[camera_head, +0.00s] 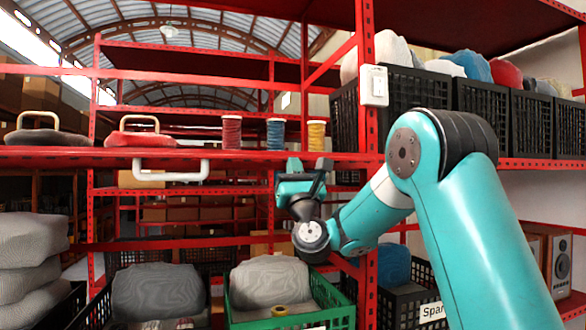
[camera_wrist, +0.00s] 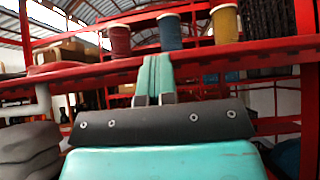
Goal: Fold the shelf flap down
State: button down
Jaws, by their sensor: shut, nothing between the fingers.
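A long red shelf board (camera_head: 60,155) crosses the head view at mid height, and its perforated front edge (camera_wrist: 90,76) crosses the wrist view. A white U-shaped handle (camera_head: 170,176) sits below this edge at the left; part of it shows at the left of the wrist view (camera_wrist: 38,102). I cannot tell for certain which part is the flap. My gripper (camera_head: 307,164) is shut and empty, at about board height, well right of the handle. In the wrist view its teal fingers (camera_wrist: 155,72) are together and overlap the board's edge; contact cannot be told.
On the board stand a red spool (camera_head: 231,132), a blue spool (camera_head: 275,134) and a yellow spool (camera_head: 316,135), close to my gripper. Two handled pads sit further left. A red upright (camera_head: 368,130) with a white box stands right. A green crate (camera_head: 335,305) is below.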

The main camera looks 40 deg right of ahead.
jog(key=w+f+b+v, duration=0.1)
jog(key=b+v, duration=1.2)
jog(key=shift+w+d+f+b, duration=0.3)
jog(key=shift+w+b, duration=0.05)
jog(key=shift+w, duration=0.05)
